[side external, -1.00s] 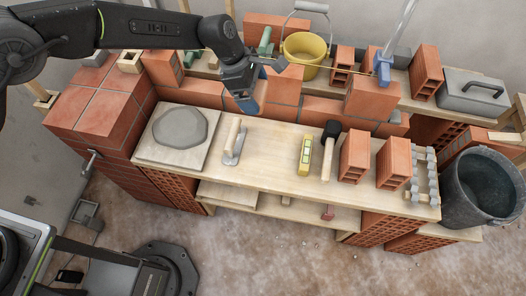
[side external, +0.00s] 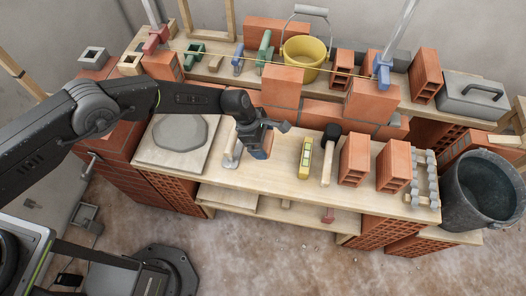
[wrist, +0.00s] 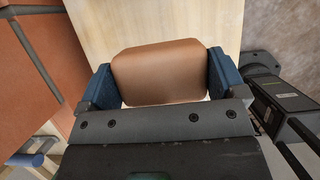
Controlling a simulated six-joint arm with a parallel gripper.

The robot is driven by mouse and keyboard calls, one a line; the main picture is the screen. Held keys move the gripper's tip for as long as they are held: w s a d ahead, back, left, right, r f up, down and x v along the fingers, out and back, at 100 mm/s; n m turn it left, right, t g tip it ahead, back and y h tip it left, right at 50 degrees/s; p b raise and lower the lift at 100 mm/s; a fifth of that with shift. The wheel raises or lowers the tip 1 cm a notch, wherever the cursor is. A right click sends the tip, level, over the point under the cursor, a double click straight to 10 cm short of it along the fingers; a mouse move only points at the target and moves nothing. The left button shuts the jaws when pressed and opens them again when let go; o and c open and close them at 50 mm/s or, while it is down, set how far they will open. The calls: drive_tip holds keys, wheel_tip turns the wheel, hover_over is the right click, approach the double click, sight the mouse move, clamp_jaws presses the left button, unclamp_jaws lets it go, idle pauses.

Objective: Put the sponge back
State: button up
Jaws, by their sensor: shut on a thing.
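A brown, rounded block, the sponge (wrist: 162,76), fills the space between the two blue fingers of my gripper (wrist: 163,84) in the wrist view. My gripper is shut on its two ends. In the side view my gripper (side external: 258,149) is over the wooden bench top, between the trowel (side external: 231,152) and the yellow level (side external: 305,157). The sponge is small and mostly covered by the fingers there. I cannot tell how high it is above the bench.
A mortar slab (side external: 181,132) lies left on the bench. A black-headed mallet (side external: 328,157) and upright bricks (side external: 354,158) stand right. A low brick wall runs behind, with a yellow bucket (side external: 303,58) beyond. A dark bucket of water (side external: 484,195) is far right.

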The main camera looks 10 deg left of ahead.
drive_tip(key=shift+f, duration=2.9)
drive_tip(key=shift+f, duration=0.1)
drive_tip(key=o, duration=0.7)
drive_tip(key=shift+v, duration=0.8)
drive_tip(key=v, duration=1)
drive_tip(key=shift+r, duration=0.3)
drive_tip(key=shift+a, duration=0.15)
